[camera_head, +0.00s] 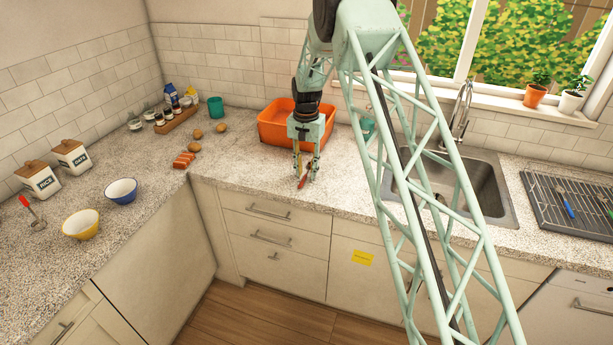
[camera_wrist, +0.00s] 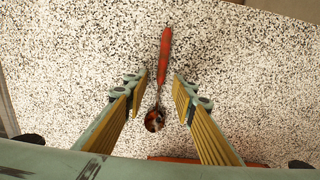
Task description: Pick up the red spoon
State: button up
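The red spoon (camera_wrist: 163,64) lies on the speckled counter, with its red handle pointing up in the wrist view and its shiny metal bowl at the lower end. In the head view the red spoon (camera_head: 302,182) shows just below my gripper, near the counter's front edge. My gripper (camera_wrist: 157,82) is open, with one finger on each side of the spoon and visible gaps between fingers and spoon. In the head view my gripper (camera_head: 305,178) points down in front of the orange basin. The exact height of the fingertips above the counter cannot be told.
An orange basin (camera_head: 275,127) stands right behind my gripper. The sink (camera_head: 478,190) and a drying rack (camera_head: 565,205) are to the right. Several eggs or potatoes, two bowls (camera_head: 121,191) and two canisters (camera_head: 38,178) are to the left. The counter around the spoon is clear.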

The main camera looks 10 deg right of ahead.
aim_at(307, 174)
jog(key=shift+c, duration=0.3)
grip_shut()
jog(key=shift+r, duration=0.15)
dwell(0.3)
jog(key=shift+w+r, duration=0.1)
jog(key=shift+r, duration=1.45)
jog(key=shift+s+r, duration=0.15)
jog(key=shift+s, duration=0.05)
jog(key=s+d, duration=0.1)
jog(key=s, duration=0.4)
jog(key=s+d+r, duration=0.1)
jog(key=s+d, duration=0.1)
jog(key=s, duration=0.3)
jog(key=s+d, duration=0.2)
jog(key=s, duration=0.3)
jog(key=shift+r+b, duration=0.2)
jog(key=shift+b, duration=0.1)
